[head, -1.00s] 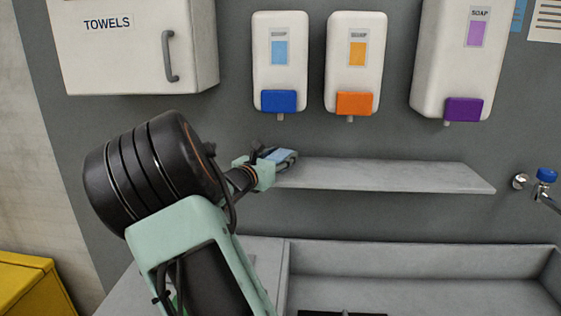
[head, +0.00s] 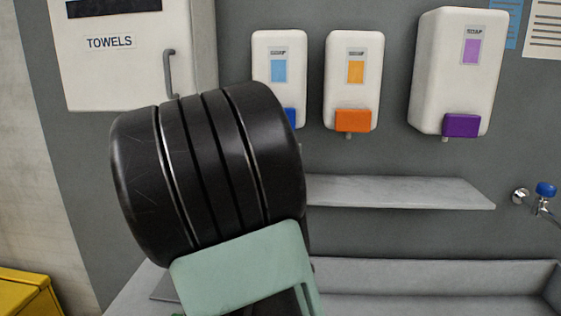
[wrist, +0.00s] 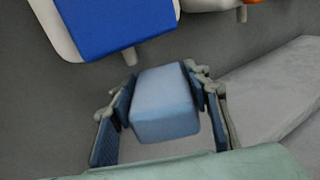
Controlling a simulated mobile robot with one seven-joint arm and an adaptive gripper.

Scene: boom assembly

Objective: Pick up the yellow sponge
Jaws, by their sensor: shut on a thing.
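My gripper (wrist: 158,92) is shut on a light blue, sponge-like block (wrist: 165,103) in the wrist view, with a finger on each side of it. The block is in the air beside the grey shelf and below the blue-tabbed dispenser. In the head view my own arm hides the gripper and the block. No yellow sponge shows in either current view.
A grey shelf (head: 400,191) runs along the wall, its visible top bare. Above it hang soap dispensers with blue (head: 289,118), orange (head: 353,120) and purple (head: 461,125) tabs. A towel cabinet (head: 140,70) is at left, a tap (head: 545,190) at right, a sink (head: 430,275) below.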

